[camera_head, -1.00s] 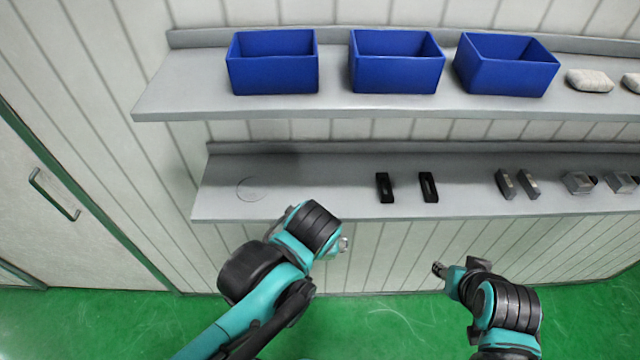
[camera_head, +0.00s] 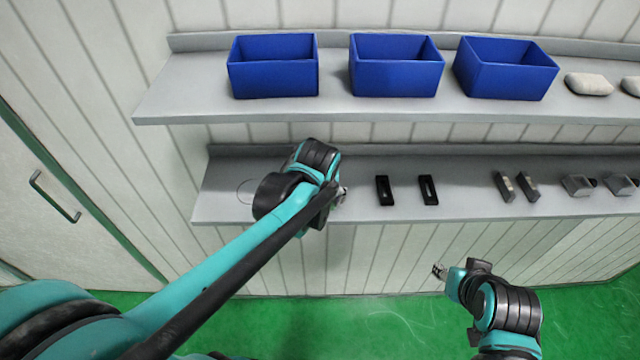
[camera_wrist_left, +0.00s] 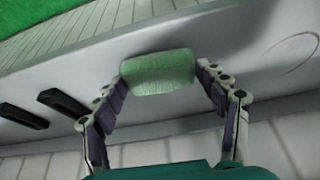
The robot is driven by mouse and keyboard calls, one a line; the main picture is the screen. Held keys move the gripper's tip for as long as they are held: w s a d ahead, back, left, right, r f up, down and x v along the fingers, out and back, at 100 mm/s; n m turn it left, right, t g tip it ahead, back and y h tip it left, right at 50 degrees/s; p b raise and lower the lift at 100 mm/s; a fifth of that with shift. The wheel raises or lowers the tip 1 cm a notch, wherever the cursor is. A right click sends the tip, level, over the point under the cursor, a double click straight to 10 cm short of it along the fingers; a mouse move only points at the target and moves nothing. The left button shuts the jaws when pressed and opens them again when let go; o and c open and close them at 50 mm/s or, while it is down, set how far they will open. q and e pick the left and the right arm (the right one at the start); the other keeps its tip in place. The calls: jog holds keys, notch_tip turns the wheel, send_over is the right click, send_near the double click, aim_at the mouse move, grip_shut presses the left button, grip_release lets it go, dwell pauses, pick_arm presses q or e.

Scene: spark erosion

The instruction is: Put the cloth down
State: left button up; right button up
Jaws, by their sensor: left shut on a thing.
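The cloth (camera_wrist_left: 158,73) is a pale green-white folded pad in the left wrist view. My left gripper (camera_wrist_left: 160,82) is shut on it, with one finger at each short side. Behind the cloth lies the grey lower shelf (camera_wrist_left: 245,72); I cannot tell whether the cloth touches it. In the head view my left gripper (camera_head: 340,196) is over the left part of the lower shelf (camera_head: 225,205), and the cloth is hidden there. My right gripper (camera_head: 440,271) hangs in front of and below the shelf, empty, with its fingers too small to read.
Dark slotted blocks (camera_head: 384,190) lie just right of my left gripper. A faint circle (camera_head: 247,190) marks the shelf to its left. Metal blocks (camera_head: 504,187) stand farther right. Blue bins (camera_head: 273,76) and pale pads (camera_head: 589,84) are on the upper shelf (camera_head: 185,97).

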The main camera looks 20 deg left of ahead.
pick_arm(q)
jog(key=w, duration=0.3)
jog(key=shift+w+a+p, duration=0.35)
jog(key=shift+a+p, duration=0.05)
jog(key=shift+w+a+f, duration=0.1)
jog(key=shift+w+f, duration=0.05)
jog(key=shift+w, duration=0.2)
jog(key=shift+s, duration=0.1)
jog(key=shift+s, duration=0.1)
jog(key=shift+f, duration=0.25)
jog(key=o, duration=1)
jog(key=shift+r, duration=0.1)
